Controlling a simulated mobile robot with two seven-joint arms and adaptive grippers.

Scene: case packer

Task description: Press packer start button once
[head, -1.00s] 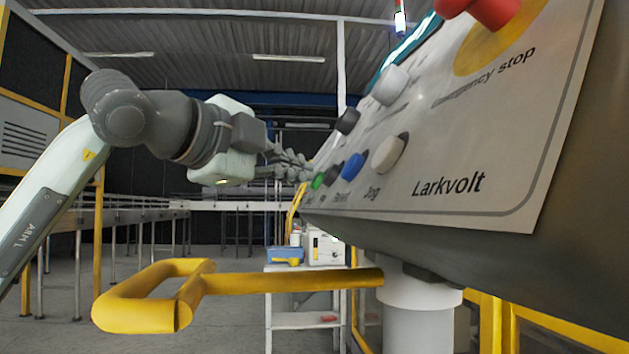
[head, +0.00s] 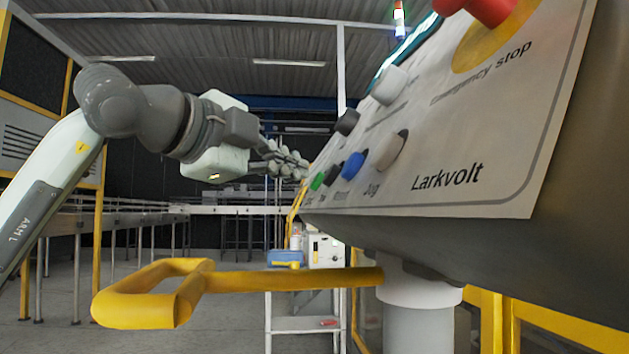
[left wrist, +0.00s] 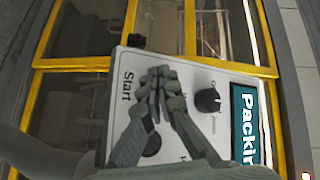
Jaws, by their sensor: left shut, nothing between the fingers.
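The control panel (head: 480,140) slants in from the right in the head view, with a green button (head: 317,180) at its far end. The label "Start" (left wrist: 126,86) is readable on the panel in the left wrist view. My left gripper (head: 300,168) is shut and empty at the panel's far end, close above the green button. In the left wrist view its fingertips (left wrist: 160,74) are together over the panel beside "Start". They hide the spot beside that label, and contact cannot be told. My right gripper is not in view.
Black (head: 331,174), blue (head: 353,166) and white (head: 391,151) buttons line the panel. A red emergency stop (head: 490,8) is at its near top. A black knob (left wrist: 208,100) and a "Packing" display (left wrist: 246,122) are near the fingers. A yellow handle (head: 150,308) juts out below.

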